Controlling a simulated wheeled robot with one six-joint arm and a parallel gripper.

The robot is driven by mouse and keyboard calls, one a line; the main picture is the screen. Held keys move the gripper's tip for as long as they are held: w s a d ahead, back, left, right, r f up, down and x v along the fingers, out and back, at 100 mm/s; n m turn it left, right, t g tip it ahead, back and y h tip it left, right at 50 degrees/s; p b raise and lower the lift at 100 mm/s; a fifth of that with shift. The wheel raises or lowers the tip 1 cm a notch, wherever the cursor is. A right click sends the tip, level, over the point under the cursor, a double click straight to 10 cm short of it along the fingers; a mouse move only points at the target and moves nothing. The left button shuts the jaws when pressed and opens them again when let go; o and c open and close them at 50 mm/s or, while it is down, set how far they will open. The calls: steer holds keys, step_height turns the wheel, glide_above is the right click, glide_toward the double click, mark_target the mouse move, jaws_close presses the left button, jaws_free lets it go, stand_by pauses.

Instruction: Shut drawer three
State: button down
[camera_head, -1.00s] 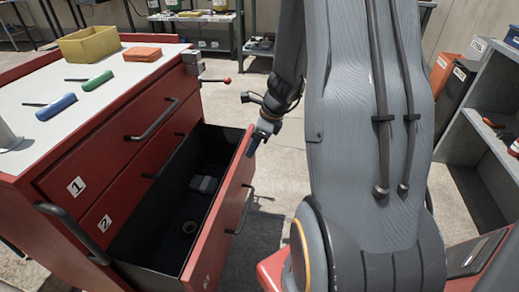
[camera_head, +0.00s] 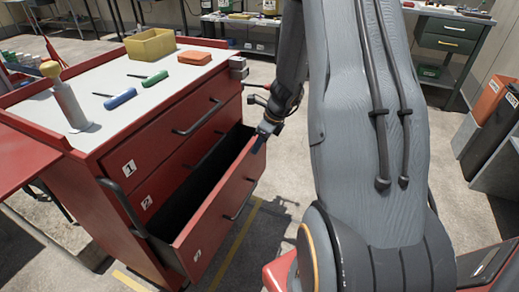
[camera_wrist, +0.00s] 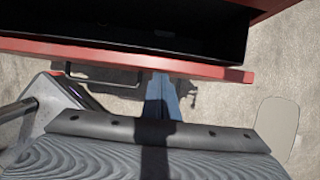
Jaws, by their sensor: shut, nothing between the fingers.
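Drawer three (camera_head: 222,208), red with a "3" label and a dark bar handle (camera_head: 240,205), is the lowest drawer of the red cabinet and stands partly open. Its dark inside shows behind the front panel. My gripper (camera_head: 258,143) is shut and empty, at the outer side of the drawer front near its upper far corner. In the wrist view, the blue-grey fingers (camera_wrist: 161,100) point at the red drawer front (camera_wrist: 130,54), to the right of the handle (camera_wrist: 104,82). I cannot tell whether they touch it.
Drawers one (camera_head: 165,145) and two (camera_head: 165,180) are shut. A side handle (camera_head: 122,207) sticks out at the near corner. Floor is clear before the drawer.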

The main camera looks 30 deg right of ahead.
steer(key=w+a+p, duration=0.3)
steer(key=w+a, duration=0.1)
steer(key=w, duration=0.2)
steer(key=shift+w+a, duration=0.2)
steer(key=shift+a, duration=0.05)
steer(key=shift+s, duration=0.1)
